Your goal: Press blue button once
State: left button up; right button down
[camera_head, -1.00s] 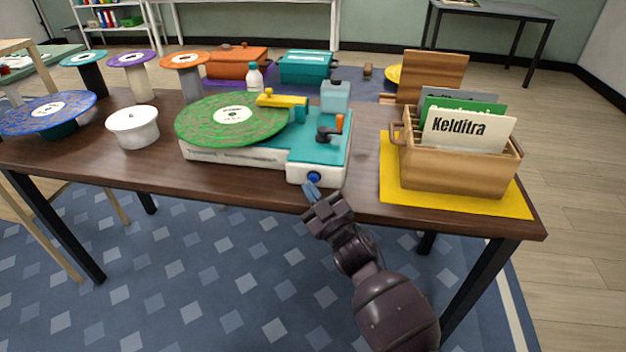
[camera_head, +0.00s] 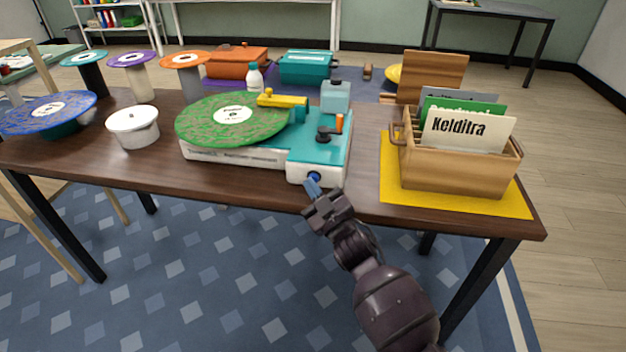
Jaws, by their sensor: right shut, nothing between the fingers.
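The blue button (camera_head: 314,177) is a small round knob on the white front face of a turntable (camera_head: 235,156), below its teal top. A green record (camera_head: 262,128) lies on the turntable. My right gripper (camera_head: 313,187) is shut and empty, with its blue-grey fingertips just in front of and below the button. The fingertips overlap the lower edge of the button in this view, and I cannot tell whether they touch it. My left gripper is not in view.
A wooden box of cards (camera_head: 455,172) stands on a yellow mat (camera_head: 392,190) at the right. A white lidded pot (camera_head: 134,127) and a blue record (camera_head: 25,118) are at the left. The table's front edge lies under my right gripper.

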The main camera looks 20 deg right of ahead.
jog(key=shift+w+d, duration=0.15)
jog(key=shift+w, duration=0.05)
dwell(0.3)
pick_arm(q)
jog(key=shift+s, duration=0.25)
pick_arm(e)
jog(key=shift+w, duration=0.1)
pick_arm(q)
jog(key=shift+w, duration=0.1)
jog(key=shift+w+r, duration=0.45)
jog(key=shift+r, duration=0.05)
pick_arm(e)
jog(key=shift+s+a, duration=0.5)
jog(key=shift+s, duration=0.3)
pick_arm(q)
jog(key=shift+p, duration=0.3)
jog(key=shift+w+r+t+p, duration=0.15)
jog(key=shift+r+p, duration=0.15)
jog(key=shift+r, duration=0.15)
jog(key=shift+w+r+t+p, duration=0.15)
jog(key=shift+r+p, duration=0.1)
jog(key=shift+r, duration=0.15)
pick_arm(e)
jog(key=s+a, duration=0.2)
jog(key=s, duration=0.2)
jog(key=shift+s+a, duration=0.1)
jog(key=shift+a, duration=0.3)
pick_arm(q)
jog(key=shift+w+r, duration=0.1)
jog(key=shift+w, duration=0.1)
